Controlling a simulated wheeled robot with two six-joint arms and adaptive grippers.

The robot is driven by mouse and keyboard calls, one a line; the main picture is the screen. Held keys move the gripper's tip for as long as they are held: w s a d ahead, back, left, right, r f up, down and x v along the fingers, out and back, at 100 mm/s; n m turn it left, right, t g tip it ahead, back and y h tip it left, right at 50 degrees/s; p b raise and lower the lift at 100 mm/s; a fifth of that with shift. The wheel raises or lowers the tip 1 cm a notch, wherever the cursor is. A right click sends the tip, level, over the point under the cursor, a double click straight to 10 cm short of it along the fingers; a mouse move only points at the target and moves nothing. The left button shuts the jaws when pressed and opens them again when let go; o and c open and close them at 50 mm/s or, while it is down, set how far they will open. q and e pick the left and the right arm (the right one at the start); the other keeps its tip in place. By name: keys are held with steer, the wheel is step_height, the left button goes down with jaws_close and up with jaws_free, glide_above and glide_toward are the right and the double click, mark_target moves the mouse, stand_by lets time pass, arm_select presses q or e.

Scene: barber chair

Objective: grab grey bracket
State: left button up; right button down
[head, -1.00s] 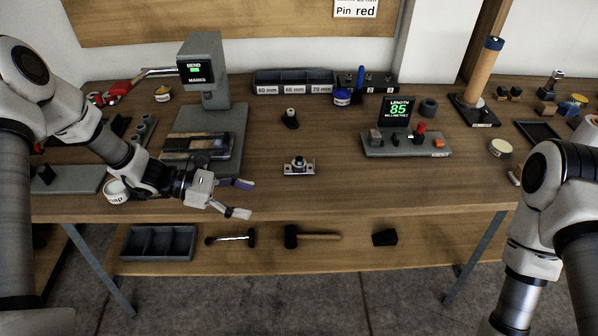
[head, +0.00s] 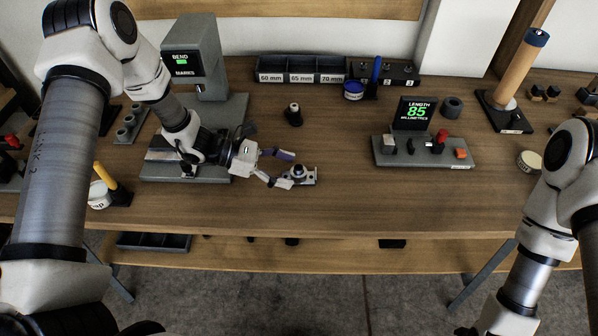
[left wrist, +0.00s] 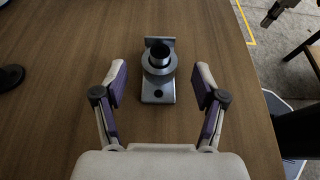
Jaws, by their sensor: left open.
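The grey bracket (head: 309,176) is a small metal plate with a round dark-topped collar on it, lying on the wooden workbench. It also shows in the left wrist view (left wrist: 158,93), ahead of and between my left fingers. My left gripper (head: 284,169) is open and empty, low over the bench just left of the bracket, with its fingertips reaching its near edge. In the left wrist view my left gripper (left wrist: 160,85) has a finger on each side, with wood showing between each finger and the bracket. My right arm is at the right; its gripper is out of frame.
A bending press (head: 201,60) stands behind my left arm. A small dark-based post (head: 293,115) stands behind the bracket. A length gauge showing 85 (head: 414,112) stands to the right. Labelled bins (head: 300,77) line the back.

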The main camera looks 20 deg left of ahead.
arm_select(q)
steer(key=shift+x, duration=0.85)
steer(key=shift+a+r, duration=0.1)
steer(key=shift+c, duration=1)
steer(key=c, duration=1.1)
steer(key=shift+c, duration=0.2)
